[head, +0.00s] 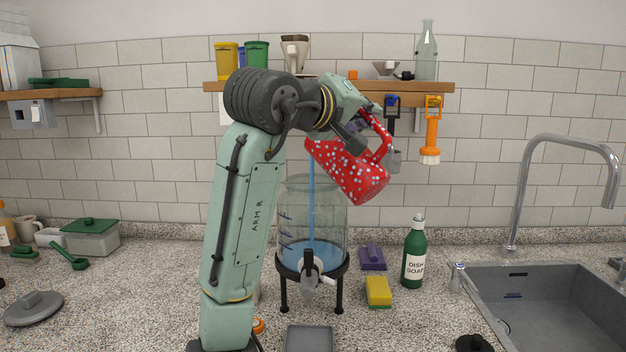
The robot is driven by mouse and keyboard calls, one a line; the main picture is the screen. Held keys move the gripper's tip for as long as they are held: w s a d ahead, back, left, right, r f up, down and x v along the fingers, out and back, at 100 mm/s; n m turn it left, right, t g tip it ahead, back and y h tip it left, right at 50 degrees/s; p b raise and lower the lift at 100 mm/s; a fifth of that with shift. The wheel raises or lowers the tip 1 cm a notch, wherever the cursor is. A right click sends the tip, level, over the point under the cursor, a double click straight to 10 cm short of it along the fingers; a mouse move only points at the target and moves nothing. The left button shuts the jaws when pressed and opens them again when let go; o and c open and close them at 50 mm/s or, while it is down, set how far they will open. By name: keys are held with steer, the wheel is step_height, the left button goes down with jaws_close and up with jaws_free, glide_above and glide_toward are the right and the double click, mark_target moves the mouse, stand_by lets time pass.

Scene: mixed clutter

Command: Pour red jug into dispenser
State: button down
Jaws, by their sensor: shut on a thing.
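The red jug (352,172) with pale spots is tilted with its mouth to the left, above the glass dispenser. My gripper (376,135) is shut on the jug at its upper side, by the handle; the fingers are partly hidden. A thin blue stream (311,196) falls from the jug's lip into the dispenser. The dispenser (333,220) is a clear jar on a black stand with a tap at the front. Blue liquid lies in its bottom. My arm stands close to its left side.
A green dish soap bottle (414,252), a yellow sponge (378,290) and a purple cloth-like item (372,257) stand right of the dispenser. A grey tray (309,338) lies in front. A sink (550,300) with a tall tap is at right. A shelf (420,87) runs behind my gripper.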

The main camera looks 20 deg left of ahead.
steer(key=shift+w+a+r+n, duration=0.15)
steer(key=shift+r+n, duration=0.05)
steer(key=shift+n, duration=0.1)
stand_by(0.4)
